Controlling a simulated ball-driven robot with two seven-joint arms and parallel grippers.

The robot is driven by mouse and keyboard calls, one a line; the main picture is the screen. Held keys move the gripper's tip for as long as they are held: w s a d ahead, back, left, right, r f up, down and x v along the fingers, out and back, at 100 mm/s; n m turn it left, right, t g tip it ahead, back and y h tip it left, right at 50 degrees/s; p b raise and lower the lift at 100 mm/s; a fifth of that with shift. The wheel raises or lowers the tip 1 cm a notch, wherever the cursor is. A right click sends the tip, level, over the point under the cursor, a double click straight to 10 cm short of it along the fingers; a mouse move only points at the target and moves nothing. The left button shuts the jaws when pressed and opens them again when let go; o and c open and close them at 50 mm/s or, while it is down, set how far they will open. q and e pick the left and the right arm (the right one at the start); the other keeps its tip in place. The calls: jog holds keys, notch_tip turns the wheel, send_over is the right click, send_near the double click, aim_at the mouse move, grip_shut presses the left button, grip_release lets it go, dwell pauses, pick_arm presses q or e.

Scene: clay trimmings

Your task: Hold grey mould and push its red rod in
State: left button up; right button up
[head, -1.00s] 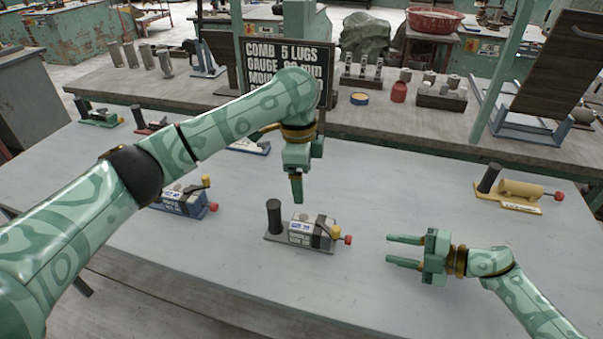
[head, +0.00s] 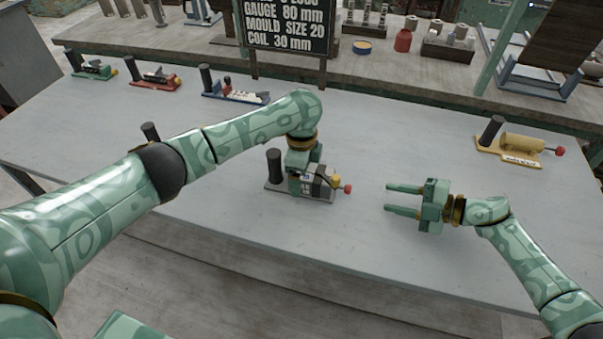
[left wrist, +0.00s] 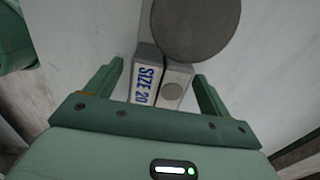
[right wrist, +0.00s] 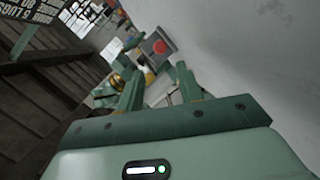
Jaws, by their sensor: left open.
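My left gripper (head: 302,176) points down over the mould. In the left wrist view the mould's "SIZE 20" block (left wrist: 147,78) lies between the spread fingers (left wrist: 158,72); contact cannot be told. My right gripper (head: 403,200) is open and empty, right of the red rod and apart from it. The right wrist view shows the rod's red end (right wrist: 159,47) beyond the open fingers.
A yellow mould (head: 520,142) stands at right. Green (head: 92,70), red (head: 155,82) and blue (head: 235,95) moulds stand along the far left. A dark sign (head: 288,28) stands behind.

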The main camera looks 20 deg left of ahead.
pick_arm(q)
jog(key=shift+f, duration=0.4)
